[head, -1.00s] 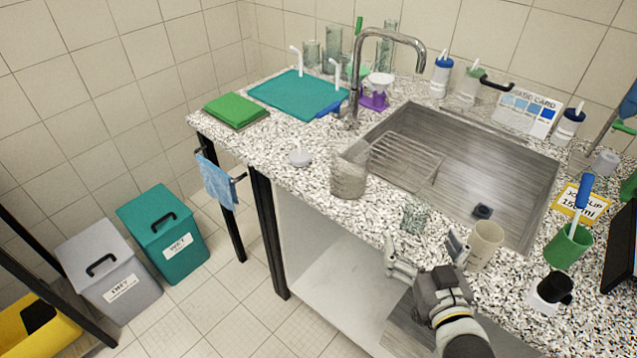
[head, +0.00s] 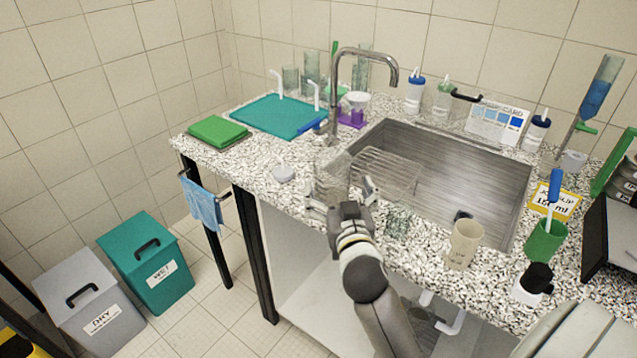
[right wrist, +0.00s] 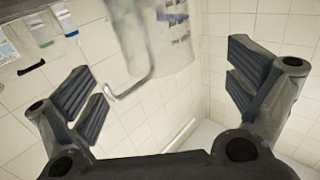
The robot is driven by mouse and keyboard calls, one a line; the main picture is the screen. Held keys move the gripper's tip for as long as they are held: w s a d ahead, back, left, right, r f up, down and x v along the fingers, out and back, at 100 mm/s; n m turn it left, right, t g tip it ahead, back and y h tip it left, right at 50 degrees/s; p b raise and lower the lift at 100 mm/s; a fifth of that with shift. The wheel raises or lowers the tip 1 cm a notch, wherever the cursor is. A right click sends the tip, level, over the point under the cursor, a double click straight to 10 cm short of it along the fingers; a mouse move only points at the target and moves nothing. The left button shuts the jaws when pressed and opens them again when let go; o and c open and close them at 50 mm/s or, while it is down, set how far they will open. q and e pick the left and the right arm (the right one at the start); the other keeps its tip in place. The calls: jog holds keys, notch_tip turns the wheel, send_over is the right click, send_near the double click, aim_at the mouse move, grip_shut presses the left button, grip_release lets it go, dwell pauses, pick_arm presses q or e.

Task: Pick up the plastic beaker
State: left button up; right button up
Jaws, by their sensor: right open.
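The plastic beaker (head: 333,170) is clear, with printed marks, and stands upright on the speckled counter at the sink's left front corner. My right gripper (head: 342,190) is at its near side, partly covering it. In the right wrist view, the beaker (right wrist: 165,35) shows ahead between the two open fingers (right wrist: 160,85), with a gap on both sides. I see no finger closed on it. My left gripper is not in view.
A small glass beaker (head: 398,220) and a beige cup (head: 464,244) stand to the right along the front edge. The sink (head: 455,170) and tap (head: 335,85) are behind. A white round item (head: 284,173) lies to the left.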

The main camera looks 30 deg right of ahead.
aim_at(335, 176)
jog(key=x, duration=0.3)
jog(key=shift+d+r, duration=0.1)
jog(key=shift+r, duration=0.1)
jog(key=shift+w+d+p, duration=0.1)
jog(key=shift+w+p, duration=0.15)
jog(key=shift+p, duration=0.05)
jog(key=shift+w+d, duration=0.15)
jog(key=shift+w, duration=0.2)
jog(key=p+x, duration=0.1)
jog(key=x, duration=0.2)
jog(key=shift+w+d+r, duration=0.1)
jog(key=shift+d, duration=0.05)
jog(key=shift+w+d, duration=0.2)
jog(key=shift+w, duration=0.25)
jog(key=c, duration=1.4)
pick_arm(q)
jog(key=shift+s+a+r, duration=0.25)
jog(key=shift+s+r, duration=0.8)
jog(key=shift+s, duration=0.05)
pick_arm(e)
jog(key=shift+c, duration=0.3)
